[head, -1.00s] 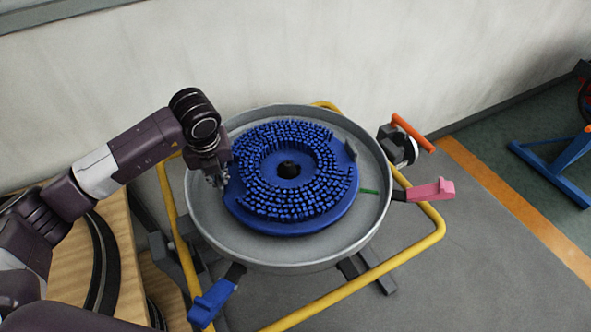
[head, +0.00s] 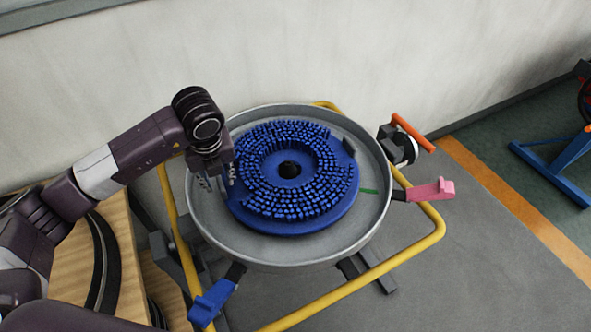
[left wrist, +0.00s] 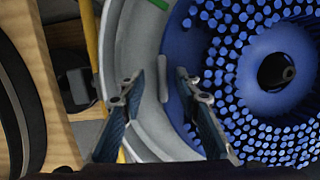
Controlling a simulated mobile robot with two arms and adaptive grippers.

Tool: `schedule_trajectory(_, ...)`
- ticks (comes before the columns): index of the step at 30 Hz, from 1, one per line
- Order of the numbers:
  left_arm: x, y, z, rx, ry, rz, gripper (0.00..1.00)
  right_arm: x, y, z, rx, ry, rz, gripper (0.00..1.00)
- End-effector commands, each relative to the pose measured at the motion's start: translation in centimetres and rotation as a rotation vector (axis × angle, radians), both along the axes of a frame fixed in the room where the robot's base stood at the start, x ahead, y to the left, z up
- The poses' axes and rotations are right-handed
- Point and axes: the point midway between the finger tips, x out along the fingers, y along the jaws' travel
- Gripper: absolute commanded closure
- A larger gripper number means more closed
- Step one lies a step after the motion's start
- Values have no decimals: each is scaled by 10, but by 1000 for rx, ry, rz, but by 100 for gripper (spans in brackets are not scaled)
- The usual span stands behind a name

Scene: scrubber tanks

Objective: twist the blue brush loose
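The blue brush (head: 318,222), a round disc with dense bristles and a dark centre hole, lies in a round grey pan (head: 262,255). A grey upright tab (head: 349,147) stands at its far right edge. My left gripper (head: 217,183) is at the left edge of the brush, over the pan. In the left wrist view my left gripper (left wrist: 159,76) is open, one finger over the pan and one over the brush's edge. A second grey tab (left wrist: 163,78) shows between the fingers, apart from both. The head view hides this tab behind the gripper. My right gripper is not in view.
A yellow tube frame (head: 335,297) surrounds the pan. A blue lever (head: 212,300), a pink lever (head: 432,190) and an orange handle (head: 413,132) stick out around it. A green mark (head: 369,191) is on the pan. A wall stands close behind.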

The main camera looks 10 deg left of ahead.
Motion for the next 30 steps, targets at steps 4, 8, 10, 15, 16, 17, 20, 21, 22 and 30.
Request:
schedule_trajectory(4, -4, -5, 32, -2, -9, -2, 70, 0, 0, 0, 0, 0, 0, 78)
schedule_trajectory(8, -10, -8, 60, -1, -10, -2, 70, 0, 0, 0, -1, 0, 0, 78)
schedule_trajectory(10, -13, -10, 73, -4, -10, 0, 70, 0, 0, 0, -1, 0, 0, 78)
schedule_trajectory(15, -18, -13, 96, -3, -9, 0, 70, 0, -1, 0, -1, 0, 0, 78)
schedule_trajectory(16, -19, -13, 98, -3, -8, 0, 70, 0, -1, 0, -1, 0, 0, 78)
schedule_trajectory(17, -19, -14, 100, -3, -8, 1, 70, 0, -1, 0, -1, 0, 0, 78)
schedule_trajectory(20, -20, -14, 103, -3, -8, 1, 70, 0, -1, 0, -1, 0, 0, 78)
schedule_trajectory(21, -20, -14, 104, -3, -8, 1, 70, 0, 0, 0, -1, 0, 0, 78)
schedule_trajectory(22, -20, -14, 104, -3, -7, 1, 70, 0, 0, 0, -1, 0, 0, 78)
schedule_trajectory(30, -20, -14, 104, -3, -7, 1, 70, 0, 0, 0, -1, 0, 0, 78)
